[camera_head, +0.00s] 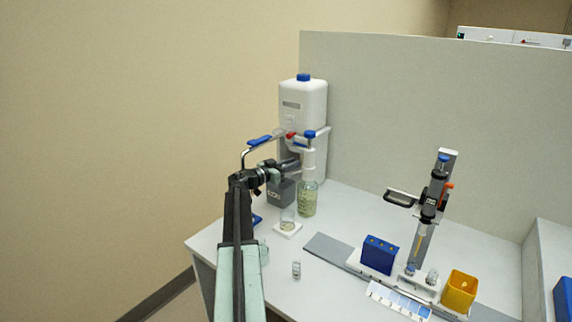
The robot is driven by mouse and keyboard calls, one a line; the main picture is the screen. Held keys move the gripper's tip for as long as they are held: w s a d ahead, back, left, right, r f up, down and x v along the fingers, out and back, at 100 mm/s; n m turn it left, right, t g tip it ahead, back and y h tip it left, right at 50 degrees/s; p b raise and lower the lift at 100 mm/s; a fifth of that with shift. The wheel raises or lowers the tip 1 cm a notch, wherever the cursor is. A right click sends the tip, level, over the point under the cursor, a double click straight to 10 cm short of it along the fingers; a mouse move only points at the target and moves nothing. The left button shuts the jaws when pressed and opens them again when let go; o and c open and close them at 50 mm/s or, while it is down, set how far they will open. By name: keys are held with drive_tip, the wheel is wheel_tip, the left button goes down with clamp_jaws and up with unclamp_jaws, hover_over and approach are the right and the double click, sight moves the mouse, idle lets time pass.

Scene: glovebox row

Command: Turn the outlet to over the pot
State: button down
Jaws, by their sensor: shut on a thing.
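A dispenser (309,160) with a white body and blue knob sits on a clear glass bottle (307,200). Its outlet (254,149) is a thin bent tube with a blue piece, reaching left and turning down at its far end. My gripper (291,164) is shut at the dispenser, below the tube; the exact contact is too small to make out. A small clear glass vessel (287,217), which looks like the pot, stands on a white square plate (290,231) in front of the bottle. The tube's end appears left of this vessel, partly behind my arm.
A large white canister (302,103) stands behind, with a dark grey block (281,193) beside the bottle. A small vial (296,270) stands in front. A blue rack (379,255), a stand-mounted instrument (432,200) and a yellow container (460,291) occupy the right side.

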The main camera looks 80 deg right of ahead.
drive_tip(key=c, duration=1.3)
unclamp_jaws()
drive_tip(key=shift+w+f, duration=0.1)
drive_tip(key=shift+w, duration=0.25)
drive_tip(key=shift+s, duration=0.2)
drive_tip(key=v, duration=0.7)
drive_tip(key=shift+w+a, duration=0.2)
drive_tip(key=shift+a, duration=0.15)
